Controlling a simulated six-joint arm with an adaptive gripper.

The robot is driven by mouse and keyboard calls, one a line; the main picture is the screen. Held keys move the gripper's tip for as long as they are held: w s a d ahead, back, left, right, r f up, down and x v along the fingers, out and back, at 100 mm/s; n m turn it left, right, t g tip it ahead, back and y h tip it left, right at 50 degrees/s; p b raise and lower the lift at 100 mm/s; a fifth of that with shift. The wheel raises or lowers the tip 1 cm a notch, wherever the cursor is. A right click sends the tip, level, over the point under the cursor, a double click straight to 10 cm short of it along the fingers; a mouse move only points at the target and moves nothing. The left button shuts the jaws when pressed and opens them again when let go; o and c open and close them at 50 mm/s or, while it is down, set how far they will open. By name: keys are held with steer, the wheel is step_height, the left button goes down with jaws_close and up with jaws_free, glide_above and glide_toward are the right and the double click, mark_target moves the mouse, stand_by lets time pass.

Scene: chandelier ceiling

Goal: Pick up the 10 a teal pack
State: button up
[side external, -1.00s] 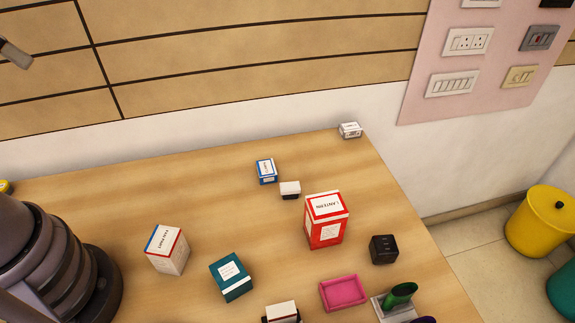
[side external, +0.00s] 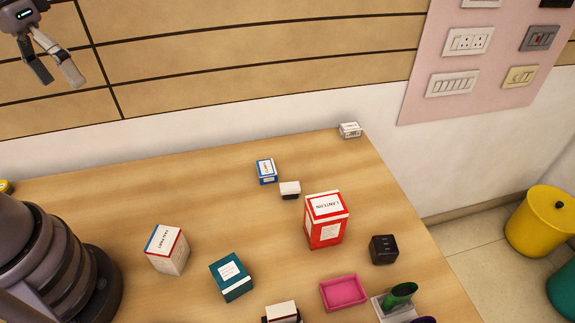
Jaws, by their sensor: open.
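A teal pack (side external: 231,279) with a white label on top stands on the wooden table, in the lower middle of the view. Its label text is too small to read. My gripper (side external: 63,84) is at the upper left, high above the table and well away from the teal pack. Its two fingers are spread apart and hold nothing.
A white box (side external: 168,252) stands left of the teal pack, and a red box (side external: 325,222) to its right. A pink tray (side external: 343,306), black cube (side external: 384,249), blue box (side external: 266,172) and small white boxes stand around. Bare table lies behind the teal pack.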

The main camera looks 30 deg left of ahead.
steer(key=w+d+f+n+g+h, duration=0.3)
steer(key=d+f+g+h, duration=0.15)
steer(key=d+f, duration=0.2)
steer(key=w+d+f+n+g+h, duration=0.25)
steer(key=d+f+g, duration=0.25)
steer(key=f, duration=0.3)
steer(key=n+h, duration=0.7)
glide_toward(238, 288)
step_height(238, 288, up, 8)
steer(key=s+d, duration=0.1)
steer(key=d, duration=0.1)
steer(key=shift+t, duration=0.45)
steer(key=f, duration=0.7)
steer(key=shift+s+a+f, duration=0.1)
steer(key=shift+a, duration=0.1)
steer(key=x, duration=0.5)
steer(key=shift+f, duration=0.15)
steer(key=c, duration=1.2)
